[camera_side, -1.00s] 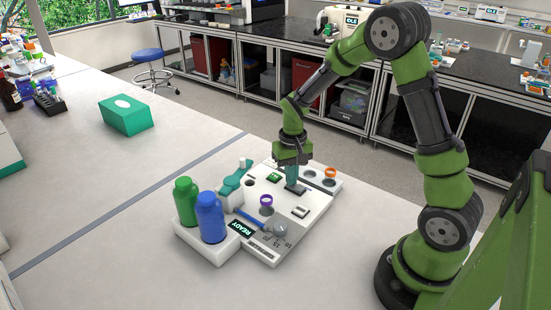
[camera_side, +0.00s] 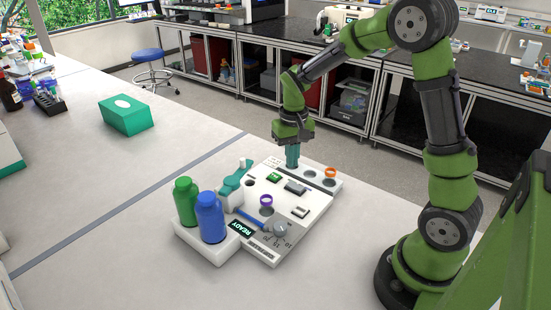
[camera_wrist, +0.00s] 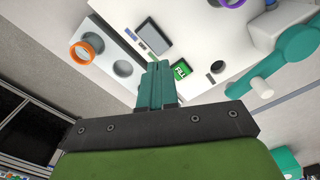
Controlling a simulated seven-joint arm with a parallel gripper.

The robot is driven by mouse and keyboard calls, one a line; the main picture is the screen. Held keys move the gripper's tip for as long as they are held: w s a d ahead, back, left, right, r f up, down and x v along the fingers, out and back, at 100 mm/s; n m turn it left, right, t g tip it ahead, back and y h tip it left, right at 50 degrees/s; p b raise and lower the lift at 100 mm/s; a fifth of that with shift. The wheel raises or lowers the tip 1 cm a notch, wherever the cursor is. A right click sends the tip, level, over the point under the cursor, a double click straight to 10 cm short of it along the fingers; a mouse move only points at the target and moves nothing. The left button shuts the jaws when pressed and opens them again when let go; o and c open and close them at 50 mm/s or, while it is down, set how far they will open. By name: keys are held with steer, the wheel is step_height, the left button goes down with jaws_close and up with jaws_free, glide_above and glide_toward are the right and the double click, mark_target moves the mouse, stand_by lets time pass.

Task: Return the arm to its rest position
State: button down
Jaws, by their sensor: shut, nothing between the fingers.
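My green arm reaches over the white instrument panel (camera_side: 268,238) on the bench. My gripper (camera_side: 292,165) points down above the panel's far edge, with its teal fingers closed together and empty. In the wrist view the teal fingers (camera_wrist: 156,84) also show side by side. Below them are a green display (camera_wrist: 184,70) and a grey slot or key (camera_wrist: 154,37). Whether the fingertips touch anything is hard to tell, but they appear to be above the surface.
A blue bottle (camera_side: 210,218) and a green bottle (camera_side: 186,202) stand at the panel's left. An orange ring (camera_side: 330,172) and a purple ring (camera_side: 266,200) sit on it. A green box (camera_side: 126,116) lies farther left. The bench between is clear.

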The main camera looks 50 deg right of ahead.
steer(key=shift+r, duration=0.4)
steer(key=shift+s+a+f, duration=0.15)
steer(key=shift+s+f, duration=0.05)
steer(key=shift+f, duration=0.1)
steer(key=s+a+r+n+t+y, duration=0.2)
steer(key=s+a+r+t, duration=0.5)
steer(key=s+a+r, duration=0.4)
steer(key=v, duration=0.4)
steer(key=shift+s+a, duration=0.35)
steer(key=shift+a, duration=0.1)
